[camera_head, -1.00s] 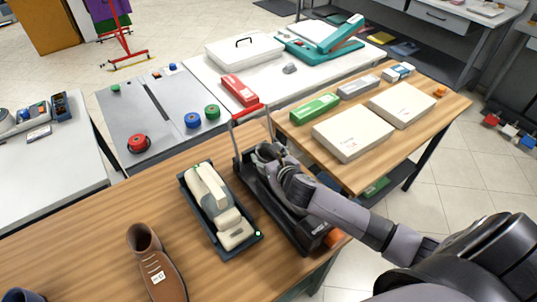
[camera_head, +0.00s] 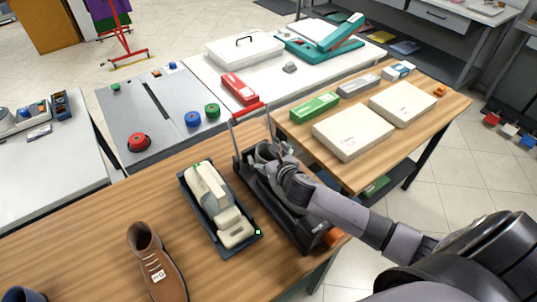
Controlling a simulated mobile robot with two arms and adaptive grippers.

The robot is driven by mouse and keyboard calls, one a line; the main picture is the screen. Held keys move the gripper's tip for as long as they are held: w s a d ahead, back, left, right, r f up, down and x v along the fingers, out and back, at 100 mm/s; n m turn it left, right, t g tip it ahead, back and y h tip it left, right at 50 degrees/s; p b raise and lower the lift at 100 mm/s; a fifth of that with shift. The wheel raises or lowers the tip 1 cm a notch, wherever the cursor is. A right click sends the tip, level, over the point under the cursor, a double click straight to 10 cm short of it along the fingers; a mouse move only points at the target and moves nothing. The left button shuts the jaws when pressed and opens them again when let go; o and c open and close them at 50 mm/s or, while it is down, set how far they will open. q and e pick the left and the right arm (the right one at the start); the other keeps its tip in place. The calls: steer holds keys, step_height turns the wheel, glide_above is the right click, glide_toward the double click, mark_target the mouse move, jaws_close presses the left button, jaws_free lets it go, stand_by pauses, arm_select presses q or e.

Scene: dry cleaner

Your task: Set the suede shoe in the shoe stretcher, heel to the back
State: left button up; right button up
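A grey shoe (camera_head: 264,152), apparently the suede one, sits in a long black device with a red-topped frame (camera_head: 249,110), which looks like the shoe stretcher. Its collar shows at the far end; my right gripper and arm hide much of the rest. My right gripper (camera_head: 281,152) is at the collar's right side. Its fingers are small and dark, and I cannot tell whether they still touch the shoe. My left gripper is not in view.
Left of the device, a dark tray (camera_head: 187,186) holds a cream foot-shaped form (camera_head: 208,190). A tagged brown shoe (camera_head: 158,266) stands at the front. Pale boxes (camera_head: 352,132) and a green box (camera_head: 314,106) lie on the right-hand table.

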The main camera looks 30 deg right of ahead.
steer(key=shift+s, duration=0.1)
steer(key=v, duration=1.2)
